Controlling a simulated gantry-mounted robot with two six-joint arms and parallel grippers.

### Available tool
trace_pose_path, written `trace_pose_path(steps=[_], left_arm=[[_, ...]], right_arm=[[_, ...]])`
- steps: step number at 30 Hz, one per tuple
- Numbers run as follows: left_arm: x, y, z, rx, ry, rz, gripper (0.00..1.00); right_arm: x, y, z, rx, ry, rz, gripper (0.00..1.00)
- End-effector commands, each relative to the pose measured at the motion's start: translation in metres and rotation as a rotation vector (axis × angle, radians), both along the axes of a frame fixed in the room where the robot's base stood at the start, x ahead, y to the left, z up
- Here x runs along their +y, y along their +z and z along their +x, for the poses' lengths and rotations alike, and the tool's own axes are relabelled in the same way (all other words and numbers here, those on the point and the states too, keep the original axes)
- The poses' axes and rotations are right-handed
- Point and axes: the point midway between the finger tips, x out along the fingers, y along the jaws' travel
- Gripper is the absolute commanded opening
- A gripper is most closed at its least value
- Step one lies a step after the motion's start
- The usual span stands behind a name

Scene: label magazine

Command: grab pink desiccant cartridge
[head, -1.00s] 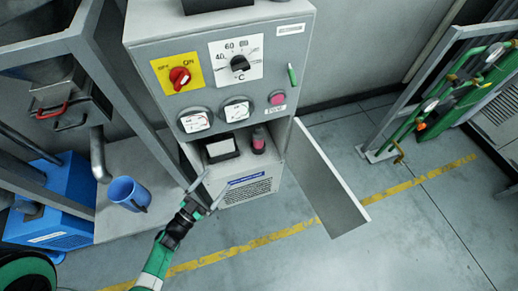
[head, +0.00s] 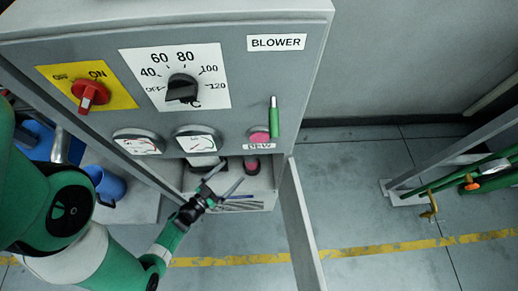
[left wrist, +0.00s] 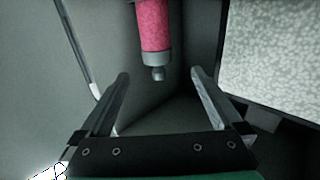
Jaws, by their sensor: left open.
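The pink desiccant cartridge (head: 251,165) stands in the open compartment below the control panel and is partly hidden by the panel's lower edge. In the left wrist view the cartridge (left wrist: 153,25) is a pink tube with a grey collar and small tip, in front of my fingers and cut by the top edge. My left gripper (head: 227,176) is at the compartment opening. In the left wrist view its two fingers (left wrist: 160,74) are spread, with nothing between them and the cartridge's tip just beyond. My right gripper is not in view.
The cabinet door (head: 303,225) stands open on the right. A pale block (left wrist: 275,50) is right of the cartridge in the wrist view. The panel has a red switch (head: 90,95), a dial (head: 182,89), gauges and a green stick (head: 274,117).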

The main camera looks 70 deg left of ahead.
Motion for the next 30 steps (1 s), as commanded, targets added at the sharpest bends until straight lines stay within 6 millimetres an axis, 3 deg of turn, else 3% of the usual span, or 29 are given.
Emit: trace_pose_path(steps=[7, 14, 22, 30], left_arm=[[0.006, -0.001, 0.02, -0.004, -0.011, 0.003, 1.0], [0.023, -0.001, 0.053, -0.004, -0.005, 0.004, 1.0], [0.028, 0.0, 0.064, -0.005, -0.003, 0.002, 1.0], [0.042, 0.004, 0.104, -0.004, -0.001, 0.003, 1.0]], right_arm=[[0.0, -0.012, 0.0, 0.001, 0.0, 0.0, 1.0], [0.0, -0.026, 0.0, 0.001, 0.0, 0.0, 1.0], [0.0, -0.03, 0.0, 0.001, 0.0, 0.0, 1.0], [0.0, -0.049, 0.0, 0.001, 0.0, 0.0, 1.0]])
